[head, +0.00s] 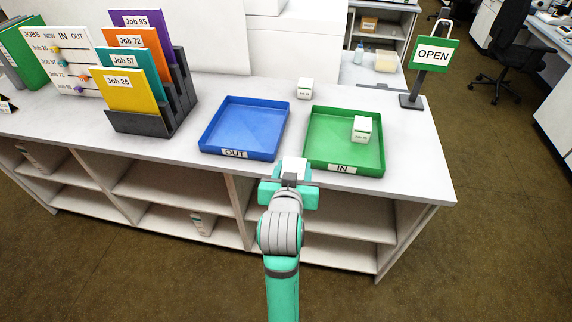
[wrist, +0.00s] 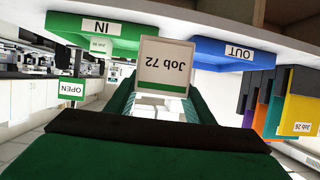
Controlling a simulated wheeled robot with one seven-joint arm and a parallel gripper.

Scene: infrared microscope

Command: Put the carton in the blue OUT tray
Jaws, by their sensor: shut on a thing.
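My gripper (head: 290,182) is shut on a white carton (head: 294,165), held at the counter's front edge near the gap between the two trays. In the upside-down wrist view this carton (wrist: 165,66) reads "Job 72" and sits between the fingers. The blue OUT tray (head: 235,157) lies just beyond and left of my gripper and looks empty in the head view. The OUT tray also shows at the upper right of the wrist view (wrist: 207,48).
The green IN tray (head: 318,160), at right, holds another white carton (head: 362,129). A third carton (head: 305,88) stands on the counter behind the trays. A folder rack (head: 150,122) stands left of the OUT tray; an OPEN sign (head: 433,54) stands at the right end.

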